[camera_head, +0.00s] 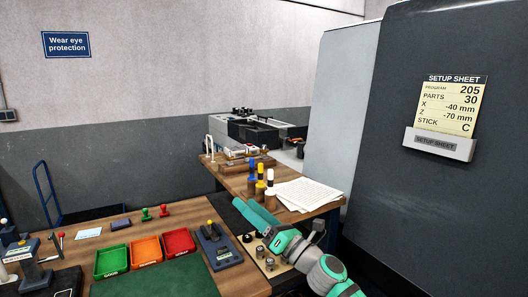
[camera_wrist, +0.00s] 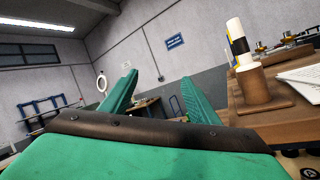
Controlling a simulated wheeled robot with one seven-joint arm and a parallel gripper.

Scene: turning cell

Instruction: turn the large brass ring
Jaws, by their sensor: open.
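No large brass ring can be made out for sure in either view. Small metal parts (camera_head: 270,264) sit on a light board at the front right of the bench, partly beside my arm; their shapes are too small to tell. My gripper (camera_wrist: 160,82) is open, and nothing shows between its two teal fingers in the wrist view. In the head view my gripper (camera_head: 256,214) is over the bench's right side, near the paper stack. A setup sheet (camera_head: 449,105) on the dark machine reads program 205, parts 30, X -40 mm, Z -70 mm, stick C.
Banded sticks in brown holders (camera_head: 260,186) stand beside a paper stack (camera_head: 307,194). One holder (camera_wrist: 258,88) is close on the right in the wrist view. Green (camera_head: 111,261), orange (camera_head: 146,251) and red (camera_head: 178,242) trays lie on the bench. The dark machine (camera_head: 440,200) bounds the right.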

